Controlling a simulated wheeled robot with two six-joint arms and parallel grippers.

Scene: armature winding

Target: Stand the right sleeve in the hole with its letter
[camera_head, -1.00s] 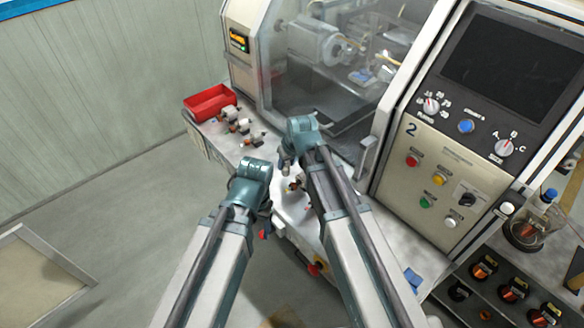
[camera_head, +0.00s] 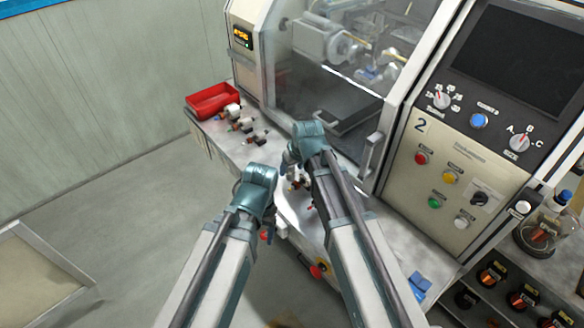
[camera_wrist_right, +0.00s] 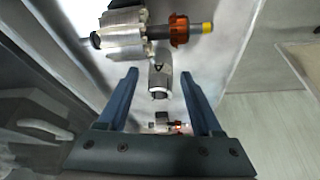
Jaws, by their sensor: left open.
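A grey metal sleeve (camera_wrist_right: 160,77) with a dark letter mark, too small to read surely, shows in the right wrist view. It lies in line with the gap between the fingers of my right gripper (camera_wrist_right: 160,80), which are spread and stand clear of it on both sides. In the head view my right gripper (camera_head: 288,163) hangs over the worktable, largely hidden by its own wrist. My left gripper (camera_head: 268,234) is lower, near the table's front edge, pointing down and open. I cannot make out the lettered hole in either view.
An armature (camera_wrist_right: 125,32) with an orange commutator lies just beyond the sleeve. Several armatures (camera_head: 245,125) lie near a red bin (camera_head: 212,99) on the worktable (camera_head: 225,140). The winding machine (camera_head: 440,165) stands behind. Free floor lies left.

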